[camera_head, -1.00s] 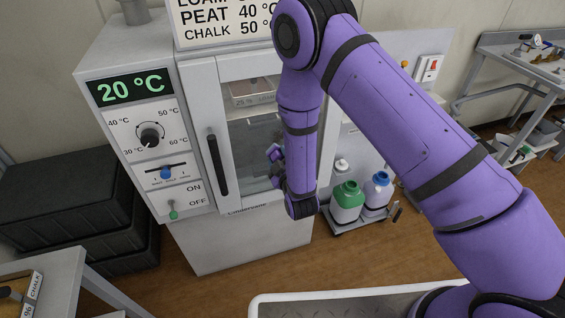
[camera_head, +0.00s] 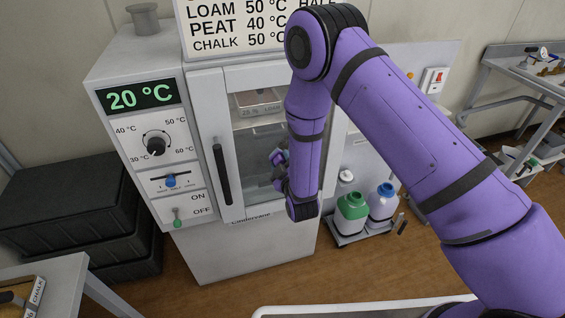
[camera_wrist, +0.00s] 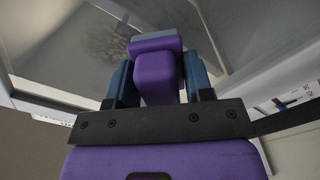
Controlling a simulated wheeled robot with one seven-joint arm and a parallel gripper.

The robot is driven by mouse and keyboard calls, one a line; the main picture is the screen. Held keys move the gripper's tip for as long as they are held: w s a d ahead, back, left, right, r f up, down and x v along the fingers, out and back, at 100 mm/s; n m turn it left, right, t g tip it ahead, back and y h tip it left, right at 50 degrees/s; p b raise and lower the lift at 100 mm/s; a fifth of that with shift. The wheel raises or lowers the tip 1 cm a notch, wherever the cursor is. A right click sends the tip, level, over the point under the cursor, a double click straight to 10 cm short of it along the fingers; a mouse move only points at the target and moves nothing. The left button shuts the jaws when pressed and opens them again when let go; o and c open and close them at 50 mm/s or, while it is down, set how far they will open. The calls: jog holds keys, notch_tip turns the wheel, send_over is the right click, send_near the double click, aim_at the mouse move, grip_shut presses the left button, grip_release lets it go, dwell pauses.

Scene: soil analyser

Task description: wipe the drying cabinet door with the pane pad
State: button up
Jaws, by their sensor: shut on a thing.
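The drying cabinet door (camera_head: 222,112) is shut, a white frame around a glass pane (camera_head: 243,160) with a black upright handle (camera_head: 221,172). My gripper (camera_head: 277,163) is in front of the pane's right part, partly hidden by my forearm. In the wrist view my gripper's blue fingers (camera_wrist: 158,85) are shut on the pane pad (camera_wrist: 155,42), which has a purple grip and a grey face. The pad's face is at or very near the glass; I cannot tell whether it touches. A brownish smudge (camera_wrist: 103,42) shows on the glass left of the pad.
The control panel (camera_head: 155,145) with its 20 °C display is left of the door. A sign (camera_head: 240,25) stands on top. Green-capped (camera_head: 351,213) and blue-capped (camera_head: 382,205) bottles stand low on the right. Black crates (camera_head: 70,215) are at the left.

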jog(key=shift+x, duration=0.9)
dwell(0.3)
jog(key=w+d, duration=0.2)
jog(key=d, duration=0.5)
jog(key=shift+d, duration=0.3)
dwell(0.4)
